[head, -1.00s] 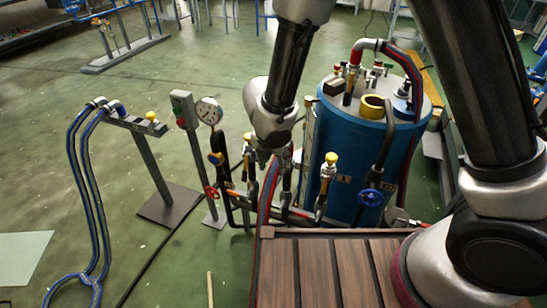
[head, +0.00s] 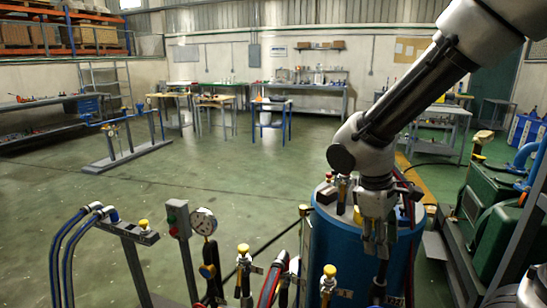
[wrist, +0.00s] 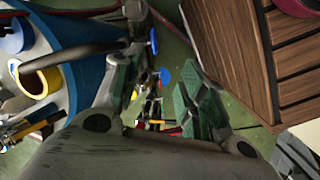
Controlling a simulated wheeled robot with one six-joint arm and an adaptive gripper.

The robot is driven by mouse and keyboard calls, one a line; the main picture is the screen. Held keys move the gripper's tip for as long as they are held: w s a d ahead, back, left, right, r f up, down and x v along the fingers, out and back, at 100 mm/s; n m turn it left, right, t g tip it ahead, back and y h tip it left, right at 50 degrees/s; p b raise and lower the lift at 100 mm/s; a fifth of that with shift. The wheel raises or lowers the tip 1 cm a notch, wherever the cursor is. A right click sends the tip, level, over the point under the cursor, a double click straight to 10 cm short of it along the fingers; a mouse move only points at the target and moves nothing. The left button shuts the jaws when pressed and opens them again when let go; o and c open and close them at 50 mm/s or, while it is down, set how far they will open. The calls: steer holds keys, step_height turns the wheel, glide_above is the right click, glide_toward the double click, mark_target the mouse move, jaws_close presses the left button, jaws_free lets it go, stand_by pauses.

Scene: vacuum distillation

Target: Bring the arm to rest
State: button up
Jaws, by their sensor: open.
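My arm comes in from the upper right of the head view and bends down at the wrist. My gripper (head: 377,248) hangs pointing down in front of the blue tank (head: 332,250). In the wrist view my gripper (wrist: 166,98) has its two fingers apart, with green pads and nothing between them. Past the fingers, blurred valves and pipes (wrist: 155,105) and green floor show. The blue tank also fills the left of the wrist view (wrist: 85,30), with a yellow ring (wrist: 40,82) on top.
A gauge (head: 204,222) and a post with buttons (head: 178,218) stand left of the tank. Yellow-capped valves (head: 243,262) stand close in front. A slatted wooden top (wrist: 285,60) lies right in the wrist view. Green machinery (head: 495,215) is at the right; open floor (head: 230,185) lies behind.

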steer(key=s+d+r+m+t+y, duration=0.2)
steer(key=s+d+r+m+t, duration=0.2)
steer(key=s+d+r+m, duration=0.5)
steer(key=d+r, duration=0.3)
steer(key=shift+s+d+r+m+t+y, duration=0.15)
steer(key=shift+d+r+m+t+y, duration=0.15)
steer(key=shift+d, duration=0.05)
